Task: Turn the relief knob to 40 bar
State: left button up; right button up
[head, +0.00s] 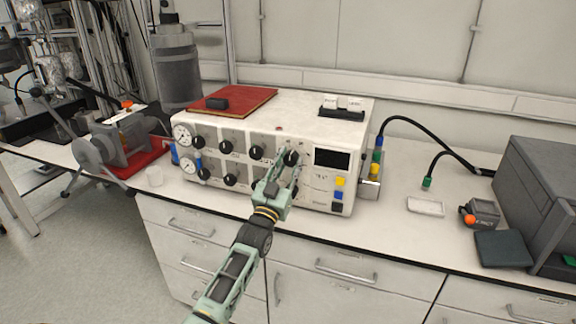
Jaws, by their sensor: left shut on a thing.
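The white control box (296,116) stands on the bench with two rows of black knobs on its front. My left gripper (289,168) reaches up from below and is shut on the rightmost knob of the upper row (291,157). Its fingers and wrist hide part of the panel and the lower-row knob behind them. The knob labels and scale marks are too small to read, so I cannot tell its setting. My right gripper is not in view.
Two round gauges (182,135) sit at the panel's left end, and a dark display (332,158) is right of the held knob. A red folder (233,100) lies on top. Cables (419,127) run right. The bench front is mostly clear.

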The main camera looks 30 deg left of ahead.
pick_arm(q)
jog(key=n+y, duration=0.1)
jog(key=n, duration=0.1)
jog(key=n+y, duration=0.1)
jog(key=n, duration=0.1)
jog(key=n+g+y+p, duration=0.1)
jog(key=n, duration=0.1)
jog(key=shift+w+d+r, duration=0.1)
jog(key=shift+d, duration=0.2)
jog(key=shift+r+n+g+y+p, duration=0.2)
jog(key=shift+n+g+y+p, duration=0.4)
jog(key=shift+n, duration=1)
jog(key=shift+r+y, duration=0.15)
jog(key=shift+y, duration=0.15)
jog(key=o, duration=1.1)
jog(key=shift+w, duration=0.1)
jog(key=shift+s+f, duration=0.2)
jog(key=shift+f, duration=0.05)
jog(key=v, duration=1.1)
jog(key=shift+s+d+f, duration=0.15)
jog(key=shift+s, duration=0.15)
